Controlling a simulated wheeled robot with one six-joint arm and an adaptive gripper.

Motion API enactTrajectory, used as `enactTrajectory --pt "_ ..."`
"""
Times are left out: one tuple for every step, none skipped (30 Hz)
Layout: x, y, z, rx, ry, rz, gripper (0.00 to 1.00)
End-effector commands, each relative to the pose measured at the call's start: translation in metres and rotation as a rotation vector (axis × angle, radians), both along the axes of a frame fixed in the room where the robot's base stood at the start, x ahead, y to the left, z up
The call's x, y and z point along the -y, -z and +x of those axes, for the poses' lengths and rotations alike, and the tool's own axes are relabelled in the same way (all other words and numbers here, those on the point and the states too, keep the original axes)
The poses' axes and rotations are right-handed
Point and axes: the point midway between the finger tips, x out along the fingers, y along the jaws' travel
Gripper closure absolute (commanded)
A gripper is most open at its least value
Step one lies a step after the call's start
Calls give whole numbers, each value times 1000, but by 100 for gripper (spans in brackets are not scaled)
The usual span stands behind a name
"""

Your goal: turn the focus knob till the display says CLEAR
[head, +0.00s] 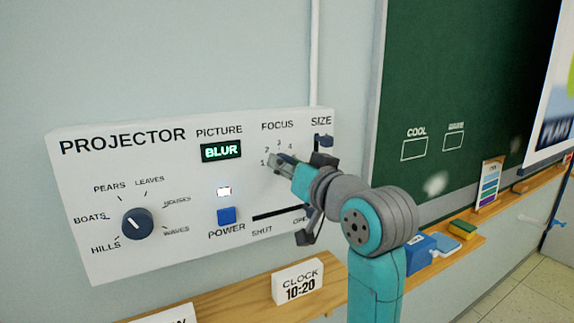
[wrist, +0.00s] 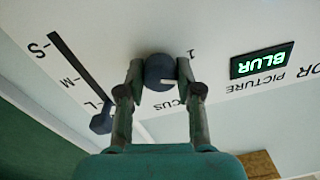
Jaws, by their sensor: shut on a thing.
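The white projector panel (head: 75,190) hangs on the wall. Its picture display (head: 221,151) reads BLUR in green, and it shows upside down in the wrist view (wrist: 262,62). The focus knob (wrist: 158,70) is round and dark blue with a short white mark on its right side in the wrist view. My gripper (wrist: 160,74) is shut on the knob, one finger on each side. In the head view my gripper (head: 281,162) covers most of the knob. The scale numbers 1 to 4 show around it, and the knob's exact setting is hard to read.
The size slider (head: 323,140) is close to the right of my gripper. A picture dial (head: 137,223) and a blue power button (head: 227,215) are at the left and below. A wooden ledge (head: 225,297) holds a clock sign (head: 298,282). A green chalkboard (head: 450,90) is at the right.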

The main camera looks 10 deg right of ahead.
Motion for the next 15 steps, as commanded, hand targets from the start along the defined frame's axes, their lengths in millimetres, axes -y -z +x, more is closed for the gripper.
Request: enactTrajectory --pt "0 0 0 -10 0 35 100" --pt "0 0 0 -18 0 57 100" --pt "0 0 0 -27 1 87 100" --pt "0 0 0 -35 0 108 100" --pt "0 0 0 -41 0 129 100" --pt "0 0 0 -50 0 154 100" --pt "0 0 0 -55 0 173 100" --pt "0 0 0 -62 1 190 100" --pt "0 0 0 -68 1 211 100" --pt "0 0 0 -73 1 227 100" --pt "0 0 0 -78 1 240 100" --pt "0 0 0 -83 1 257 100" --pt "0 0 0 -87 1 268 100" --pt "0 0 0 -90 1 279 100" --pt "0 0 0 -94 1 291 100"
